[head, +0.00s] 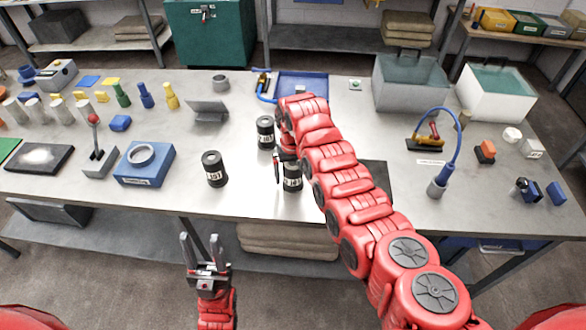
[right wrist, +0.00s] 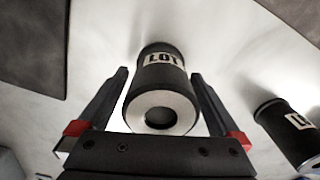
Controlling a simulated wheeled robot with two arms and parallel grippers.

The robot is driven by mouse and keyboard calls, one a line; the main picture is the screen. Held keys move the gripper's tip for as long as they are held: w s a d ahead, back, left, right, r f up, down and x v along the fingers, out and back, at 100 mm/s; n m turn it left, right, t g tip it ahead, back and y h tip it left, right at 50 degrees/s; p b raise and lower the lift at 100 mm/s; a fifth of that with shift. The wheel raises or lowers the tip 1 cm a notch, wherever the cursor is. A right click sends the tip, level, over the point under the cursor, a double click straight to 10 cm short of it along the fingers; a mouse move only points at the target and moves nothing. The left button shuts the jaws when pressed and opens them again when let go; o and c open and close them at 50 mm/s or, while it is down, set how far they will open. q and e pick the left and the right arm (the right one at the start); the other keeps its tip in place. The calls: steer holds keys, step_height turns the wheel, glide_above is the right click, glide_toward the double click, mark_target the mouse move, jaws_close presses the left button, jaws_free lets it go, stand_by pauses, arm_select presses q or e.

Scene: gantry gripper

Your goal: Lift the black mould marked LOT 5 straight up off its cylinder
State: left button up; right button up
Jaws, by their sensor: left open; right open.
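Three black moulds with white LOT labels stand on the grey table: a left one (head: 214,168), a back one (head: 265,132) and a front right one (head: 292,178). I cannot read the numbers, so I cannot tell which is LOT 5. My right gripper (head: 284,158) is at the front right mould, partly hiding it. In the right wrist view a mould (right wrist: 160,77) stands between the open fingers, with gaps on both sides; its pale end with a dark hole faces the camera. Another mould (right wrist: 292,130) is at right. My left gripper (head: 203,248) is open and empty before the table edge.
A blue block with a ring (head: 146,163) and a lever box (head: 98,160) stand left of the moulds. A dark flat plate (head: 373,172) lies behind my right arm. Bare table (head: 245,195) lies between the left and front right moulds.

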steer(key=shift+f, duration=0.1)
steer(key=c, duration=1.3)
steer(key=shift+r+b, duration=0.4)
steer(key=shift+r, duration=0.05)
step_height(320, 180, up, 8)
steer(key=shift+r+b, duration=0.1)
steer(key=shift+b, duration=1.15)
steer(key=shift+r, duration=0.45)
steer(key=shift+r, duration=0.15)
